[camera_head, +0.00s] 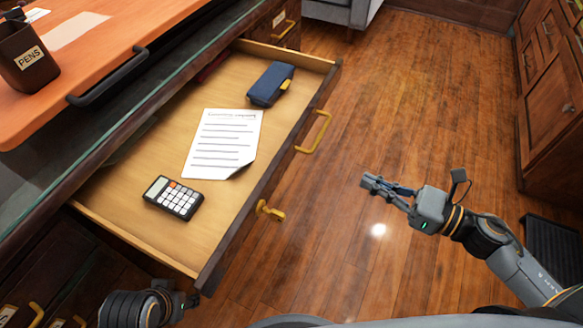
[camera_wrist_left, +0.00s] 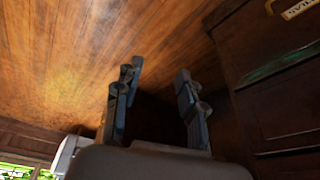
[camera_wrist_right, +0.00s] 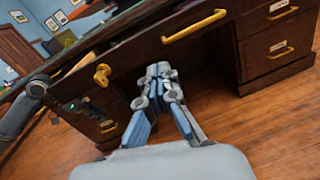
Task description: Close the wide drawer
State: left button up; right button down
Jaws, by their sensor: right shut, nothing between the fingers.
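The wide drawer (camera_head: 112,200) is pulled out from the desk in the head view. Its dark front (camera_head: 240,222) carries a yellow pull handle (camera_head: 315,132) and a yellow key (camera_head: 270,210). In the right wrist view the handle (camera_wrist_right: 195,27) and key (camera_wrist_right: 102,75) face my right gripper (camera_wrist_right: 160,75). That gripper, also in the head view (camera_head: 368,182), is shut and empty, over the floor to the right of the drawer front and apart from it. My left gripper (camera_wrist_left: 157,75) is open and empty; in the head view it sits by the drawer's near corner, partly hidden.
A calculator (camera_head: 173,198), a paper sheet (camera_head: 222,142) and a blue case (camera_head: 271,84) lie in the drawer. The desk top (camera_head: 110,20) holds a pen cup (camera_head: 25,57). Wood floor (camera_head: 420,90) is clear to the right, up to a cabinet (camera_head: 553,110).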

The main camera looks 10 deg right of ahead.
jog(key=s+a+r+n+g+y, duration=0.1)
jog(key=a+n+g, duration=0.1)
jog(key=n, duration=0.1)
send_near(285, 158)
jog(key=p+x, duration=0.1)
jog(key=x, duration=0.4)
jog(key=shift+w+a, duration=0.15)
pick_arm(q)
jog(key=shift+v, duration=1.5)
pick_arm(e)
jog(key=shift+x, duration=0.8)
pick_arm(q)
jog(key=shift+w+a+r, duration=0.1)
jog(key=shift+w, duration=0.1)
pick_arm(e)
jog(key=shift+a+f, duration=0.1)
jog(key=shift+a, duration=0.05)
